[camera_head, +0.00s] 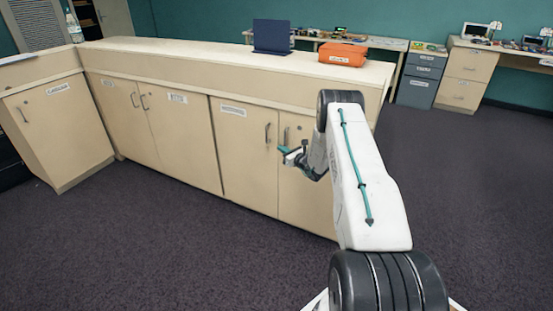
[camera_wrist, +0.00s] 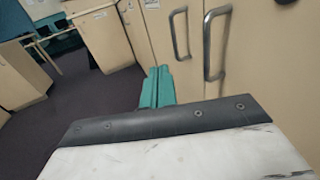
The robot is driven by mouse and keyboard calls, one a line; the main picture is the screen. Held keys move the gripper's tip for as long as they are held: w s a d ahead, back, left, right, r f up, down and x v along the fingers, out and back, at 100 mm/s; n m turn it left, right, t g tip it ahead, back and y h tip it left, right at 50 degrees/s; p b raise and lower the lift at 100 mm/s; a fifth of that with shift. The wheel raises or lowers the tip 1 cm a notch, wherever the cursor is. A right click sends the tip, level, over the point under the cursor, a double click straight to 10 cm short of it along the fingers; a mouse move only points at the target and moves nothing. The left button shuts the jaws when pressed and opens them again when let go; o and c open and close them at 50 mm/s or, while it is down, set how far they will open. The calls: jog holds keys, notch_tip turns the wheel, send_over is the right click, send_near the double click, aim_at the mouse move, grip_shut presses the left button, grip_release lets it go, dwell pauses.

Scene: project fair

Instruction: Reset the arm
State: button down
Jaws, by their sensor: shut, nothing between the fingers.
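My white arm with black joints reaches up and forward from the bottom right of the head view. My gripper (camera_head: 290,151) is at its far end, in front of the beige cabinet doors and below the counter top. In the wrist view the teal fingers of my gripper (camera_wrist: 157,84) are together, with nothing between them. The fingers point toward the cabinet handles, apart from them as far as I can see.
A long beige counter (camera_head: 190,53) with cabinet doors runs across the view. An orange case (camera_head: 342,56) and a dark blue panel (camera_head: 271,37) stand on it. A grey drawer unit (camera_head: 419,78) and desks are at the back right. Dark carpet (camera_head: 150,250) is clear at the front left.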

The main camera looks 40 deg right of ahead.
jog(key=s+a+n+g+y, duration=0.2)
jog(key=s+a+n+y, duration=0.15)
jog(key=a, duration=0.55)
jog(key=s+a+n+g+y, duration=0.25)
jog(key=s+a, duration=0.25)
jog(key=a, duration=0.4)
jog(key=s+a+r+n+g+y, duration=0.5)
jog(key=s+a+r+n+g, duration=0.75)
jog(key=a+r, duration=0.5)
jog(key=s+a+r+n+h, duration=0.1)
jog(key=s+r+n+h, duration=0.3)
jog(key=s, duration=0.6)
jog(key=s+a+r+n+h, duration=0.2)
jog(key=s+r+n+h, duration=0.2)
jog(key=s+r+n, duration=0.3)
jog(key=s+a+r+n+h, duration=0.2)
jog(key=s+r+n+h, duration=0.2)
jog(key=s+r, duration=0.4)
jog(key=s+n, duration=0.1)
jog(key=s, duration=0.5)
jog(key=shift+a+r+n+t, duration=0.25)
jog(key=shift+r+n+t, duration=0.05)
jog(key=shift+r+n, duration=0.1)
